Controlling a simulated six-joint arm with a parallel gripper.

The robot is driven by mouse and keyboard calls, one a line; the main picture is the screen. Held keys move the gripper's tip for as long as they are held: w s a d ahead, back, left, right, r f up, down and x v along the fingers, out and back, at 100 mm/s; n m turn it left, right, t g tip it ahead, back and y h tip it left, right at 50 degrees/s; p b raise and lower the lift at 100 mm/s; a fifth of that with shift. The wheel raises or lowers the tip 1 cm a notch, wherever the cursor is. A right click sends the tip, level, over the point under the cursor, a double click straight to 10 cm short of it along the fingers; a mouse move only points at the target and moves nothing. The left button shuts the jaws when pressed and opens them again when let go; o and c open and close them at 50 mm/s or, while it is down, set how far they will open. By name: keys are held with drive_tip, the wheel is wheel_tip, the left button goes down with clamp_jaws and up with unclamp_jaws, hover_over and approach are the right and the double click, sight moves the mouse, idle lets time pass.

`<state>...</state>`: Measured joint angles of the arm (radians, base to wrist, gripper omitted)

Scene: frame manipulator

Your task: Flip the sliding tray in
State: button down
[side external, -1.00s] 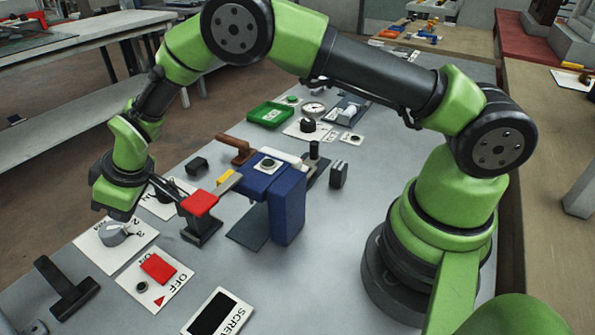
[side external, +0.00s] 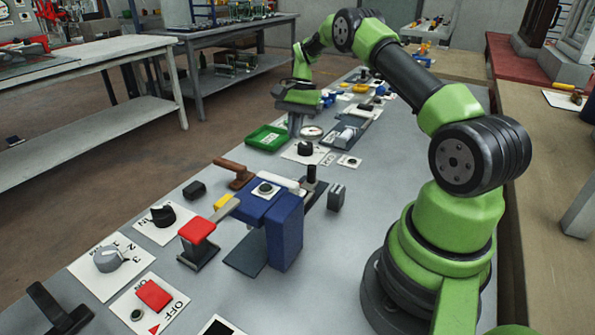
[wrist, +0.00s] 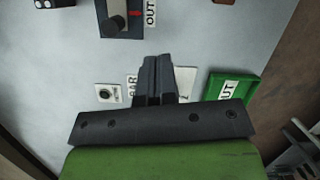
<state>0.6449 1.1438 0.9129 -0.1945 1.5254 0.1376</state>
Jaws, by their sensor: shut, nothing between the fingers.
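My gripper (side external: 294,130) hangs over the far part of the bench, beside the green tray (side external: 268,138). In the wrist view its fingers (wrist: 157,62) are together, with nothing between them. The green tray (wrist: 229,88) shows there to their right, with lettering partly hidden. A dark base with a round knob (wrist: 117,23), a red mark and an "OUT" label lies at the top of the wrist view, apart from the fingers. I cannot tell for certain which of these is the sliding tray.
A round gauge (side external: 312,133) stands close to my gripper. A black knob on a white plate (side external: 304,148) lies nearer. The blue block (side external: 285,232) and red-topped lever (side external: 197,230) stand on the near bench. The floor left of the bench is open.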

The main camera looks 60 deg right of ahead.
drive_tip(key=s+d+m, duration=0.1)
drive_tip(key=s+d+r+m+y, duration=0.1)
drive_tip(key=s+d, duration=0.1)
drive_tip(key=shift+s+d+m, duration=0.15)
drive_tip(key=shift+s+m, duration=0.05)
drive_tip(key=shift+m, duration=0.2)
drive_tip(key=x, duration=1)
drive_tip(key=a, duration=0.3)
drive_tip(key=shift+a, duration=0.55)
